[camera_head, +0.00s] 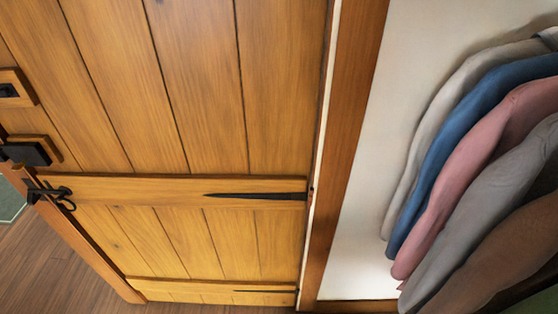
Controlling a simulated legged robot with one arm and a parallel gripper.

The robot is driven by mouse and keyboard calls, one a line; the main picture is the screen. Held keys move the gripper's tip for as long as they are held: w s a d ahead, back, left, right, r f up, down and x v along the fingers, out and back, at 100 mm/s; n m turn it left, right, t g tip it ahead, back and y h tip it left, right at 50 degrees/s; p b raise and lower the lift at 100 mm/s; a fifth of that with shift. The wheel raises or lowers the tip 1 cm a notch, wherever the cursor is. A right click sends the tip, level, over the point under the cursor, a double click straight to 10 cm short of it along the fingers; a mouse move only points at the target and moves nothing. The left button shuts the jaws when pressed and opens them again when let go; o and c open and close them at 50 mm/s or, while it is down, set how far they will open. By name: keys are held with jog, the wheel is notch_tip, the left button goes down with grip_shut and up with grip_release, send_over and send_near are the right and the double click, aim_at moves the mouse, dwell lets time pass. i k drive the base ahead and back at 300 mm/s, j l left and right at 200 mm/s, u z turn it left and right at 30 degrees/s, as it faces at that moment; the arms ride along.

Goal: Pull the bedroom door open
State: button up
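The bedroom door (200,90) is made of upright orange-brown planks and fills the left and middle of the view, slanted by the camera's tilt. Black strap hinges (256,196) run along its cross rails at the right side. A black handle (54,192) with a ring-like part sits at the door's left edge. Wooden floor shows left of that edge, and no door frame is seen there, so the door seems ajar; I cannot tell how far. My gripper is not in view.
A wooden door post (345,130) stands at the hinge side. Several garments (470,150) hang against the white wall (405,60) at the right. Black fittings on wooden blocks (28,153) are at the left. Wooden floor (50,265) and a greenish rug corner (10,202) show lower left.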

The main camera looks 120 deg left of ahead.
aim_at(180, 134)
jog(key=u, duration=4.9)
jog(key=i+j+z, duration=0.15)
jog(key=j+z, duration=0.2)
jog(key=i+j+z, duration=0.1)
jog(key=j+z, duration=0.2)
jog(key=j, duration=0.15)
